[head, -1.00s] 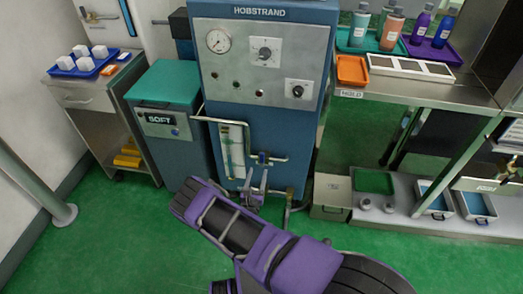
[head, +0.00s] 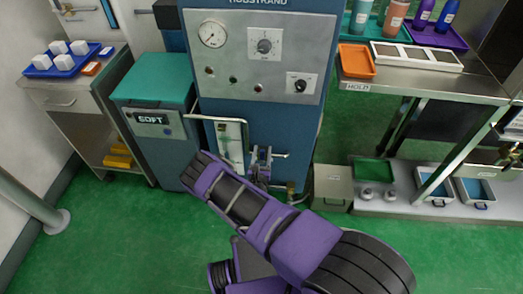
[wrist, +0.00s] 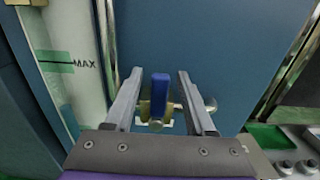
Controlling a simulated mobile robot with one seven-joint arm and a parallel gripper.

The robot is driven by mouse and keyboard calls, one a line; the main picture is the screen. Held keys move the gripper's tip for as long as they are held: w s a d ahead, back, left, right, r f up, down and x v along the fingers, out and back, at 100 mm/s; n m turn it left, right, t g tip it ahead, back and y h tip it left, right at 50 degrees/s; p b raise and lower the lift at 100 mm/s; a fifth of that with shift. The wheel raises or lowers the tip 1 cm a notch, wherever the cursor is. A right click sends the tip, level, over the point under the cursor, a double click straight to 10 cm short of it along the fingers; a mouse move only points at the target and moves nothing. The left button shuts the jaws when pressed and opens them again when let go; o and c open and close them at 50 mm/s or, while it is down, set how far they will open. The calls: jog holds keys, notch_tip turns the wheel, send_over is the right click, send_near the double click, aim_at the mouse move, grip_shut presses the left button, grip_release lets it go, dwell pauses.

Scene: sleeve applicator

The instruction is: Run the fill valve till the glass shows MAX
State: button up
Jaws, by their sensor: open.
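The fill valve has a blue handle (wrist: 160,88) on a brass body with a metal pipe, low on the front of the blue machine. In the wrist view my gripper (wrist: 159,73) is open, with one finger on each side of the blue handle and visible gaps to it. In the head view my gripper (head: 262,152) covers the valve. The sight glass (head: 231,142) stands just left of it. The glass also shows in the wrist view (wrist: 88,95), with a MAX label and a dark line over a green patch. I cannot tell the liquid level.
The blue machine (head: 212,90) carries a gauge and knobs above. A teal-lidded SOFT bin (head: 160,125) stands close on the left. A grey box (head: 333,188) and shelf are at right.

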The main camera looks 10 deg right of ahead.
grip_shut()
dwell(1.4)
